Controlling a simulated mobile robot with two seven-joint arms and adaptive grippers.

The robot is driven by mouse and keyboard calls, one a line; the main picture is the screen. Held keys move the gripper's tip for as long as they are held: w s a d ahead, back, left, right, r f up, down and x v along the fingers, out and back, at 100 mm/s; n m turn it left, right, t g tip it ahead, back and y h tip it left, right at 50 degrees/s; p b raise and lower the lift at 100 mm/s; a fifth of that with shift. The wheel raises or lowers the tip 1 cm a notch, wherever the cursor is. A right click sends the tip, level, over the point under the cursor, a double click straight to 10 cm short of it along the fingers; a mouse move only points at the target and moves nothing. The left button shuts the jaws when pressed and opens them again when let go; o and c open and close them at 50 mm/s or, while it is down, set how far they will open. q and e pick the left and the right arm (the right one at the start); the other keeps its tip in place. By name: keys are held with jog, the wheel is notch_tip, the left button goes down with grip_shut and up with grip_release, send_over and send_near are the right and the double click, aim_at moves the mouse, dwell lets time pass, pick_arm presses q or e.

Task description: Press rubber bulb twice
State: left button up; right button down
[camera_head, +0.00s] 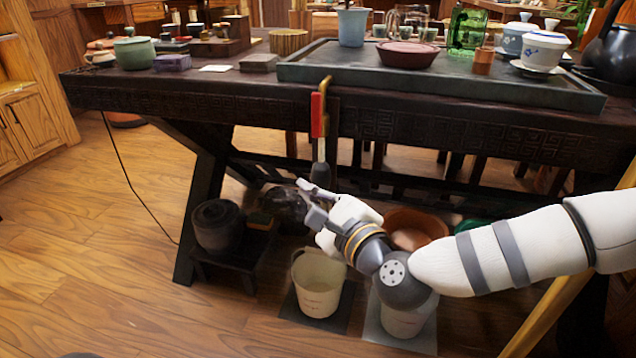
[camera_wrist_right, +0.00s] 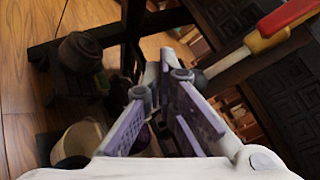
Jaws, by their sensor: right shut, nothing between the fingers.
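The rubber bulb (camera_head: 321,174) is dark and hangs at the lower end of a pale tube with a red and yellow upper part (camera_head: 319,115), in front of the table edge. In the right wrist view the same tube (camera_wrist_right: 228,63) slants down from the upper right, and its dark lower end lies beside my fingers, partly hidden. My right gripper (camera_head: 309,201) is shut and empty, just below the bulb; I cannot tell whether it touches it. The gripper also shows in the right wrist view (camera_wrist_right: 166,75). My left gripper is out of view.
The dark carved table (camera_head: 215,95) carries a large tea tray (camera_head: 300,72) with pots and cups. Below stand a dark lidded pot (camera_head: 217,226) on a low stand, a pale bucket (camera_head: 318,285) and an orange basin (camera_head: 415,222). Open wooden floor lies at the left.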

jog(key=shift+w+d, duration=0.1)
jog(key=shift+w, duration=0.3)
jog(key=shift+w+d+b, duration=0.25)
jog(key=shift+w+b, duration=0.35)
jog(key=shift+w, duration=0.1)
dwell(0.9)
dwell(0.3)
jog(key=shift+s+a+p, duration=0.2)
jog(key=shift+s+p, duration=0.1)
jog(key=shift+s, duration=0.25)
jog(key=shift+s+a+p, duration=0.15)
jog(key=shift+s+p, duration=0.1)
jog(key=shift+s, duration=0.3)
jog(key=s, duration=0.1)
jog(key=s+a+p, duration=0.1)
jog(key=s, duration=0.1)
jog(key=s+p, duration=0.1)
jog(key=shift+s+a, duration=0.3)
jog(key=shift+s, duration=0.1)
